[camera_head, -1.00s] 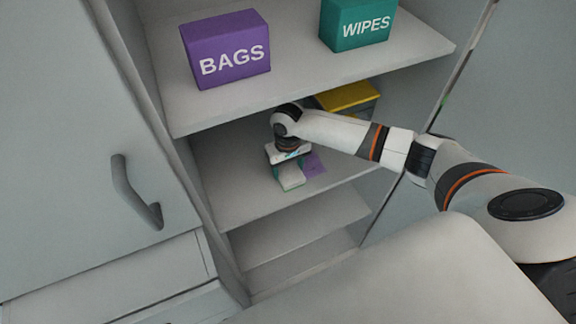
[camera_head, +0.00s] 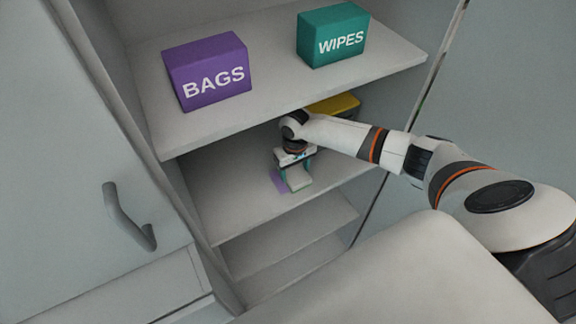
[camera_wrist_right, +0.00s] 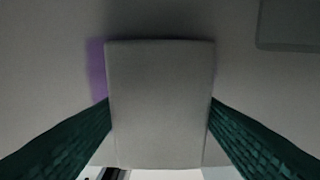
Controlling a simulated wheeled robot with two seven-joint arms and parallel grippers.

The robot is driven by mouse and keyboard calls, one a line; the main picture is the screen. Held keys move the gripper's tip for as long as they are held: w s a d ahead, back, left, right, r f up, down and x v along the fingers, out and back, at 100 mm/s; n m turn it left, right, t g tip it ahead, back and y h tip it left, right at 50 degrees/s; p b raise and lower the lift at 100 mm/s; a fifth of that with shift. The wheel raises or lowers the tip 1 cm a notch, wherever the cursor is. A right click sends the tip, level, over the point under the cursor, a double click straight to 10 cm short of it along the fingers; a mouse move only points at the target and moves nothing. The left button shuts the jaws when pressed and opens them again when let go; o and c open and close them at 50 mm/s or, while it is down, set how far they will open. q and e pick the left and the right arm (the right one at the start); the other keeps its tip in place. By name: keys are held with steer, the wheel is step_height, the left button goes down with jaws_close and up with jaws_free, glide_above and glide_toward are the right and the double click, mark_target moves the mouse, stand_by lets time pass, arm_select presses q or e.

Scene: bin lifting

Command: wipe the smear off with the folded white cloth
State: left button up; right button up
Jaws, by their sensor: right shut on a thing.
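My right gripper (camera_head: 294,172) is inside the cabinet on the shelf below the labelled boxes. It is shut on the folded white cloth (camera_head: 300,183), which is low at the shelf surface; I cannot tell how firmly it touches. In the right wrist view the cloth (camera_wrist_right: 160,105) sits between the two green fingers. A purple smear (camera_head: 279,181) shows on the shelf at the cloth's left side. It also shows in the right wrist view (camera_wrist_right: 97,70), partly hidden by the cloth. My left gripper is out of view.
A purple BAGS box (camera_head: 209,72) and a teal WIPES box (camera_head: 334,35) stand on the shelf (camera_head: 270,105) above my right gripper. A yellow-topped box (camera_head: 336,105) is behind my arm, at the shelf's back right. The shelf's front left is clear.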

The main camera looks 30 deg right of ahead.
steer(key=shift+s+d+f+p, duration=0.1)
steer(key=shift+s+d+p, duration=0.1)
steer(key=shift+d, duration=1.05)
steer(key=shift+s+d+p, duration=0.1)
steer(key=shift+d+p, duration=0.1)
steer(key=shift+d, duration=1)
steer(key=shift+p, duration=0.4)
steer(key=shift+w+a, duration=0.1)
steer(key=shift+a, duration=0.1)
